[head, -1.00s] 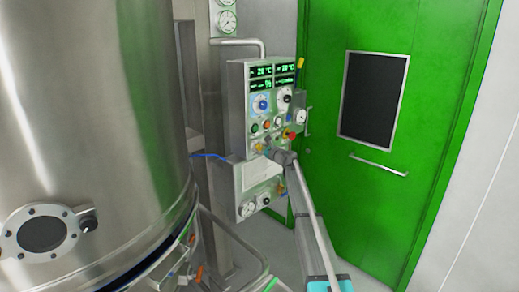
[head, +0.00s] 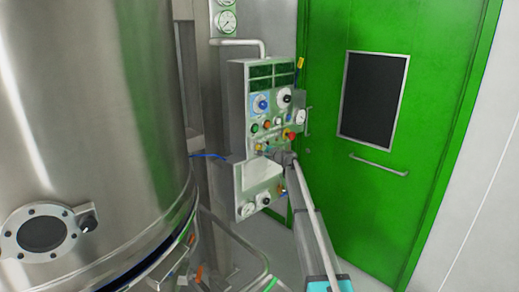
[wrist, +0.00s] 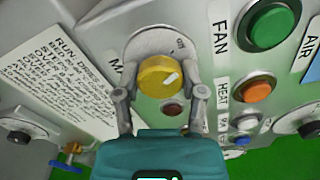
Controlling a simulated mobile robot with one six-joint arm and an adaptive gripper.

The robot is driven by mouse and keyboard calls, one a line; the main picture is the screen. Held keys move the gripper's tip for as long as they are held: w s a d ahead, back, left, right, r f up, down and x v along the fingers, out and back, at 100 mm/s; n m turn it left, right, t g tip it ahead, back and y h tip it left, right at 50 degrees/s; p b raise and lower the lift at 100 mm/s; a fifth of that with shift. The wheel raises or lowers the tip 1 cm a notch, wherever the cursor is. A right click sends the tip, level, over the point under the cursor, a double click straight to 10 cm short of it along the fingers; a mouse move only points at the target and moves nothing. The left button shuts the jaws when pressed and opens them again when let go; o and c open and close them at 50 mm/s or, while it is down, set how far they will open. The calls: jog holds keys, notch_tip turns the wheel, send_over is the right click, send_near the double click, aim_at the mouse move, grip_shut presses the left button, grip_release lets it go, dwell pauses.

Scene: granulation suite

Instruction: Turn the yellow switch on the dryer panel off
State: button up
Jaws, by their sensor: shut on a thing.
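The yellow switch (wrist: 157,76) is a round knob with a white pointer mark on a grey round plate. The displays (head: 272,76) at the panel's top are dark. A small dark red lamp (wrist: 172,109) is below the knob.
Green FAN (wrist: 270,24) and orange HEAT (wrist: 253,90) buttons lie right of the switch. A printed instruction plate (wrist: 64,75) is to its left. A red button (head: 291,135) is close by. A large steel vessel (head: 95,130) stands left; a green door (head: 425,110) is behind.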

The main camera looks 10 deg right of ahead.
jog(key=shift+n, duration=0.3)
jog(key=o, duration=1.2)
jog(key=shift+c, duration=0.2)
jog(key=shift+s+d, duration=0.1)
jog(key=v, duration=1.1)
jog(key=shift+s+d, duration=0.2)
jog(key=shift+s, duration=0.05)
